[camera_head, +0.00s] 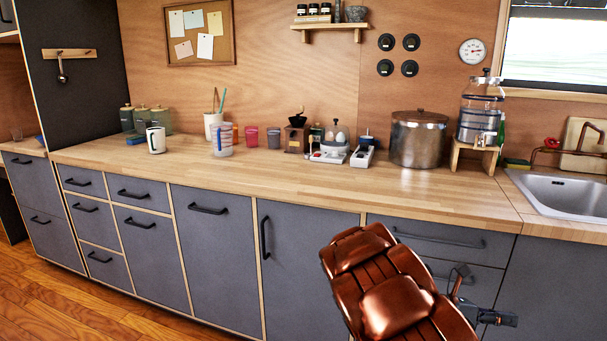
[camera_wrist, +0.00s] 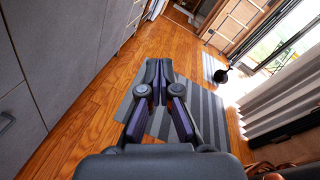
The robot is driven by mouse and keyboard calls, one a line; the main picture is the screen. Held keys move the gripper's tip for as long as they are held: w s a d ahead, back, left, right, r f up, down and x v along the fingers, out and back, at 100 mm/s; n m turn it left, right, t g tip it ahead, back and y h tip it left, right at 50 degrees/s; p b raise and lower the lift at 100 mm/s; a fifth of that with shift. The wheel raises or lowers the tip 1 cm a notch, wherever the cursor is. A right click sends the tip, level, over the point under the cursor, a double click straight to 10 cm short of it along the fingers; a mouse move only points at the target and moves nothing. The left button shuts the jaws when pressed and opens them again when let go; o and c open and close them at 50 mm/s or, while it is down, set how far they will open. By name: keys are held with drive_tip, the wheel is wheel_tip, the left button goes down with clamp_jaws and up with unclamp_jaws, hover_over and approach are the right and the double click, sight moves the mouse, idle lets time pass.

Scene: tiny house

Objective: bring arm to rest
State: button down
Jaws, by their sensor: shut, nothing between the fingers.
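My gripper (camera_wrist: 159,64) points out over the wooden floor in the wrist view. Its two dark fingers meet at the tips, with nothing between them. In the head view, my copper-coloured arm is in front of the grey drawers at the lower right. A dark part of my gripper (camera_head: 497,318) shows beside it, low in front of the cabinet and below the counter's level. The fingertips are hard to make out there.
A wooden counter (camera_head: 290,178) runs along the wall with a steel pot (camera_head: 418,140), mugs, jars and a sink (camera_head: 570,193). Grey cabinets (camera_wrist: 62,60) stand close on the left in the wrist view. A striped rug (camera_wrist: 213,120) and a curtain (camera_wrist: 275,92) are on the right.

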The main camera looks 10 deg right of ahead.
drive_tip(key=s+a+r+m+y+p, duration=0.6)
drive_tip(key=s+a+r+m+p, duration=0.2)
drive_tip(key=s+a+r+m, duration=0.25)
drive_tip(key=s+a+r+m+t+y+p, duration=0.1)
drive_tip(key=s+a+r+m+y+p, duration=0.1)
drive_tip(key=a, duration=0.6)
drive_tip(key=s+a+r+m+t+y+p, duration=0.2)
drive_tip(key=s+a+r+m+y+p, duration=0.1)
drive_tip(key=a, duration=0.6)
drive_tip(key=s+a+r+m+t+y+p, duration=0.1)
drive_tip(key=s+a+r+m+y+p, duration=0.2)
drive_tip(key=a, duration=0.5)
drive_tip(key=r+y+p, duration=0.1)
drive_tip(key=p, duration=0.1)
drive_tip(key=shift+a+r+t+p, duration=0.2)
drive_tip(key=shift+a+t+p, duration=0.1)
drive_tip(key=shift+t, duration=0.1)
drive_tip(key=shift+m, duration=0.25)
